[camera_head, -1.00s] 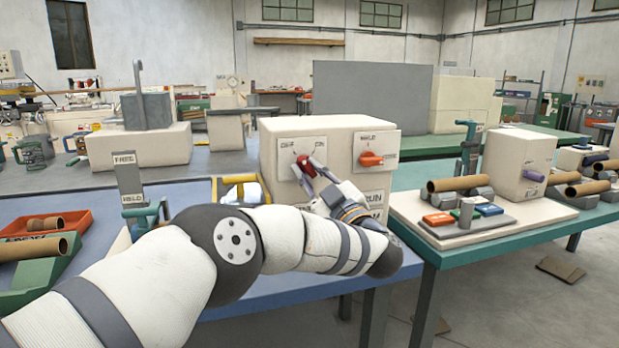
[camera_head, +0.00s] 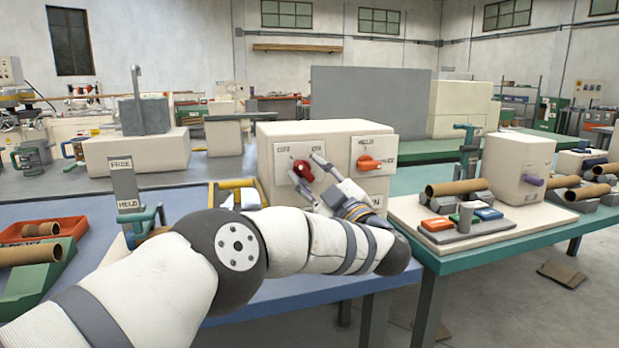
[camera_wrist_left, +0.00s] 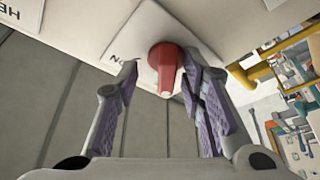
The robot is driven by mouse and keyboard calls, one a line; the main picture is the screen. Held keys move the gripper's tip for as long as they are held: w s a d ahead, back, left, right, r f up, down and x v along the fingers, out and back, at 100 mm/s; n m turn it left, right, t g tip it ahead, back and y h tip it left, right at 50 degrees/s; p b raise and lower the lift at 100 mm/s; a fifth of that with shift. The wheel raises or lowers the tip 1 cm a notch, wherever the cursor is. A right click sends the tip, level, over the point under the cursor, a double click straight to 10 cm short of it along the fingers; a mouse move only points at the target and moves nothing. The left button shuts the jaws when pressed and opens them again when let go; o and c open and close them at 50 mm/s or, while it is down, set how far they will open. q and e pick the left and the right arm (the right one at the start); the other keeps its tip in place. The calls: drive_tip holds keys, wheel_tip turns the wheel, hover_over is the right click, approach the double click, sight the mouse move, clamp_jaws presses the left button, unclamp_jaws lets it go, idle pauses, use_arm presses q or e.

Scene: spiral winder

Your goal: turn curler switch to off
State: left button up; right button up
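The red curler switch (camera_head: 304,171) is a knob on a white plate on the front of a cream box (camera_head: 268,180). The plate reads OFF on its left and ON on its right. My left gripper (camera_head: 306,167) is at the switch, its fingers open and spread around it. In the left wrist view the knob (camera_wrist_left: 165,68) stands between the fingers, nearer the right one, with no clear grip on it. Its white tip points down in that view, away from the ON label. The OFF label is hidden there. My right gripper is out of view.
An orange knob (camera_head: 368,163) on its own plate sits to the right on the same box. A grey stand (camera_head: 124,185) marked FREE and HELD and a yellow-framed tray (camera_head: 224,184) are left of the box. A board with coloured buttons (camera_head: 487,213) is at right.

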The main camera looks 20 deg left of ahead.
use_arm(q)
drive_tip(key=shift+a+f, duration=0.1)
drive_tip(key=shift+a, duration=0.1)
drive_tip(key=shift+s+d+f, duration=0.1)
drive_tip(key=shift+s+d, duration=0.05)
drive_tip(key=v, duration=1.1)
drive_tip(key=shift+s+d, duration=0.2)
